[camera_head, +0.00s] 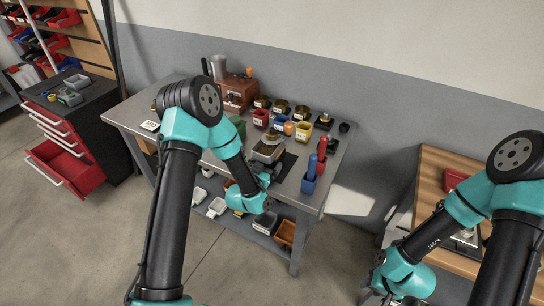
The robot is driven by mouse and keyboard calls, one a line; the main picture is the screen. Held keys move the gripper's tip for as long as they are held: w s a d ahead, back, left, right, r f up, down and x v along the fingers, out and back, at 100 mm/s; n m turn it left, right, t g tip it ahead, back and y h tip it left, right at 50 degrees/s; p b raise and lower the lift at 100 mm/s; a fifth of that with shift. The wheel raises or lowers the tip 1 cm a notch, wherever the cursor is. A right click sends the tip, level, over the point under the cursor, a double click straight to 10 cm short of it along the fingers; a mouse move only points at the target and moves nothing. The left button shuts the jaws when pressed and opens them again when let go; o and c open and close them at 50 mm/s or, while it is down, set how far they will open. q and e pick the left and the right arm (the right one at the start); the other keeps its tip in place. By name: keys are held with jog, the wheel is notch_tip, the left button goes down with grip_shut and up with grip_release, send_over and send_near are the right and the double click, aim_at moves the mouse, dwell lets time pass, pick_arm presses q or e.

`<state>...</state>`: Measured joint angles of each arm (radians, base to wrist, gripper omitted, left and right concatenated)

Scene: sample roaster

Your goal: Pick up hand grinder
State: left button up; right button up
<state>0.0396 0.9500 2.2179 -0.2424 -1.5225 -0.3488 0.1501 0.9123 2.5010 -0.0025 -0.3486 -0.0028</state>
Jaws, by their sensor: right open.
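A reddish-brown box (236,94) with a small knob on top stands at the back left of the metal table; it looks like the hand grinder, but it is too small to be sure. My left arm passes in front of the table, and its gripper (266,181) is near the table's front edge, apart from the box. Its fingers are too small and covered to read. My right gripper (402,298) is open, low at the bottom of the picture beside the wooden bench, far from the box. Its fingertips are partly hidden by the wrist.
A wooden bench (432,185) is at right, a drawer cabinet (100,130) at left.

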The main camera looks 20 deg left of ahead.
pick_arm(q)
jog(key=c, duration=0.7)
jog(key=shift+r, duration=0.1)
jog(key=shift+r, duration=0.1)
